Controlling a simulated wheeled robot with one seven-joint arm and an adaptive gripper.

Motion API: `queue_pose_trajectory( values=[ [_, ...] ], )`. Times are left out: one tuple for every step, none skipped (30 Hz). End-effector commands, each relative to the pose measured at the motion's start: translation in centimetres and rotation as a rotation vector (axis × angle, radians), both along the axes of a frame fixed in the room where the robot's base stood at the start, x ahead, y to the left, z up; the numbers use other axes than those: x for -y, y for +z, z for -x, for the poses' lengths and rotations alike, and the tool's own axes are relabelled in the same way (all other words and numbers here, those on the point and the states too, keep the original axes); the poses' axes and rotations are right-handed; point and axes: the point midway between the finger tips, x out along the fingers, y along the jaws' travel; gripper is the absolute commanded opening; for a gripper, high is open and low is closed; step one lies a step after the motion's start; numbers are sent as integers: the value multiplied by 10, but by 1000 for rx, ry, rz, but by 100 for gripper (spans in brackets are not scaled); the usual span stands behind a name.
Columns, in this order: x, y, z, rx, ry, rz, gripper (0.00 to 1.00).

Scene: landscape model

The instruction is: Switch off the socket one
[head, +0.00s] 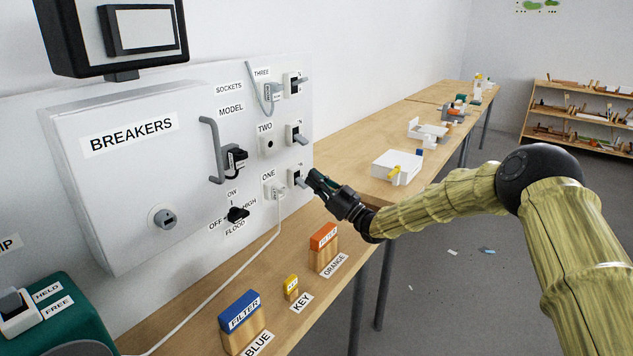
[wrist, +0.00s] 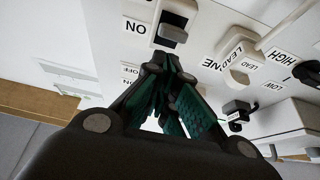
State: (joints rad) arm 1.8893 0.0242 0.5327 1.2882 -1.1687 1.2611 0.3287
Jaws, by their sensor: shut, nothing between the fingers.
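The socket ONE switch (head: 294,177) is a black plate with a grey lever on the white panel, right of the ONE label (head: 268,176). In the wrist view its grey lever (wrist: 174,34) shows beside the ON label (wrist: 137,28); the OFF label (wrist: 131,73) is partly covered by my finger. A white lead plug (head: 277,192) sits in socket ONE. My gripper (head: 313,177) is shut and empty, its tips at the right side of this switch. In the wrist view my gripper (wrist: 160,72) is close to the lever; whether they touch I cannot tell.
The switches of sockets TWO (head: 294,134) and THREE (head: 291,85) are above. A black flood knob (head: 237,214) and a grey handle (head: 212,150) are to the left. An orange filter block (head: 323,250) stands on the bench below. A white cable (head: 240,277) hangs from the plug.

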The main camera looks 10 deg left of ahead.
Motion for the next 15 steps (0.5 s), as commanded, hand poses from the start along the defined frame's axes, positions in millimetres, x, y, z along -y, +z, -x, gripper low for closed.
queue_pose_trajectory(
  values=[
    [4,-2,1,0,-1,0,0],
    [7,-3,2,0,-1,0,0],
    [11,-5,4,-2,0,0,0],
    [14,-7,5,-2,0,1,0],
    [18,-9,7,-2,-1,1,0],
    [24,-12,9,-2,0,0,0],
    [28,-14,12,-2,0,0,0],
    [33,-17,14,-2,0,0,0],
    [40,-20,16,-2,0,0,0],
    [45,-20,18,0,-1,0,0],
    [50,-19,20,0,-1,0,0],
    [57,-19,23,0,0,1,0],
    [62,-19,26,0,0,0,0],
    [68,-18,28,0,0,-1,0],
    [75,-19,31,0,0,0,0]
  ],
)
